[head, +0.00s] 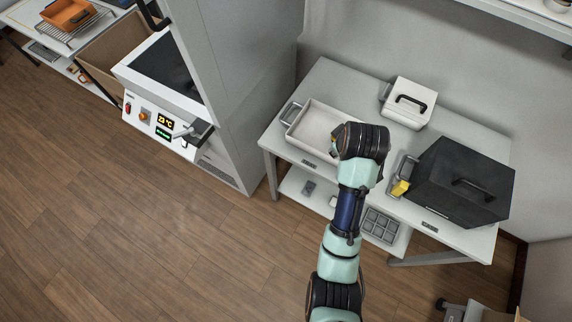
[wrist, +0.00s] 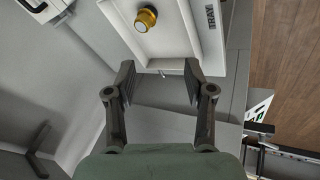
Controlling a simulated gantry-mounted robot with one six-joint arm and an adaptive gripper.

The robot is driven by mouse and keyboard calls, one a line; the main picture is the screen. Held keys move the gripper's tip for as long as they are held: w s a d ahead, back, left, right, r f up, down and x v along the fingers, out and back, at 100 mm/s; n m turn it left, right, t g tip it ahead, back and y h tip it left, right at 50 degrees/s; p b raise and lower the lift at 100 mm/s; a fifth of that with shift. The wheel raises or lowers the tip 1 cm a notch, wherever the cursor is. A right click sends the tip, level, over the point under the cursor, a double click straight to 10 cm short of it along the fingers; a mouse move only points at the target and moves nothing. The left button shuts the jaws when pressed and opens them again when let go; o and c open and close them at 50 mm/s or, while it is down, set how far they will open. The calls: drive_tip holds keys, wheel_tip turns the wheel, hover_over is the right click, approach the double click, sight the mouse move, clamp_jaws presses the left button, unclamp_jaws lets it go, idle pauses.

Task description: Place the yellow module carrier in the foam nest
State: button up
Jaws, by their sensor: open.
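My gripper (wrist: 160,76) is open and empty, its two dark fingers apart over the edge of a white tray (wrist: 180,52) labelled "TRAY". A round yellow-gold piece (wrist: 146,18) with a dark rim sits in the tray, ahead of the fingertips and not between them. It may be the yellow module carrier; I cannot tell for sure. In the head view the white tray (head: 318,127) is on the table, and my arm covers its right end and hides my fingers. A yellow block (head: 400,188) shows by the black case (head: 463,182). I cannot make out a foam nest.
A white box (head: 408,102) with a black handle stands behind the tray. The table (head: 325,78) has a lower shelf with a grey compartment tray (head: 380,225). A grey cabinet machine (head: 165,110) with a lit panel stands to the left. The floor in front is clear.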

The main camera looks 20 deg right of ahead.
drive_tip(key=s+a+r+m+t+y, duration=0.1)
drive_tip(key=a+r, duration=0.3)
drive_tip(key=a, duration=0.4)
drive_tip(key=s+a+r+m+t, duration=0.2)
drive_tip(key=s+a+r+t, duration=0.1)
drive_tip(key=a, duration=0.5)
drive_tip(key=s+a+r+m+t+y, duration=0.1)
drive_tip(key=s+a+r+t, duration=0.2)
drive_tip(key=a+r, duration=0.2)
drive_tip(key=a, duration=0.3)
drive_tip(key=shift+s+a+m+y, duration=0.25)
drive_tip(key=shift+a+m+y, duration=0.05)
drive_tip(key=shift+o, duration=0.5)
